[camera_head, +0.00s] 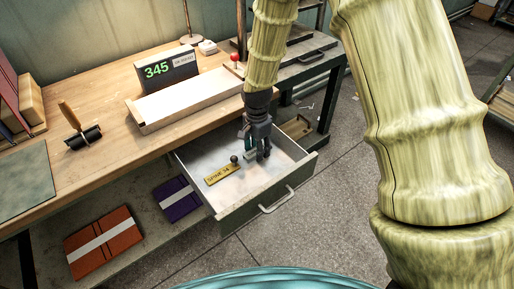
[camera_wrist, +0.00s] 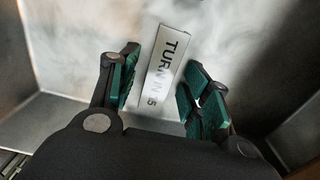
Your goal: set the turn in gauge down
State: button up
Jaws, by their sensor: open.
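The turn in gauge, a small silvery plate with dark "TURN IN" lettering (camera_wrist: 166,62), shows in the wrist view between my fingers, above or on the drawer's pale floor. My gripper (camera_head: 261,154) is down inside the open drawer (camera_head: 262,202). In the wrist view its green-padded fingers (camera_wrist: 160,78) are spread to both sides of the plate, with a gap visible on the left. I cannot tell whether the right finger touches it. In the head view the gripper mostly hides the gauge.
A brass lettered gauge (camera_head: 222,174) lies in the drawer left of my gripper, with a dark knob (camera_head: 234,159) by its end. Drawer walls surround my gripper.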

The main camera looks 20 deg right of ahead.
notch_tip(320, 180, up, 12)
jog(key=shift+p, duration=0.3)
dwell(1.4)
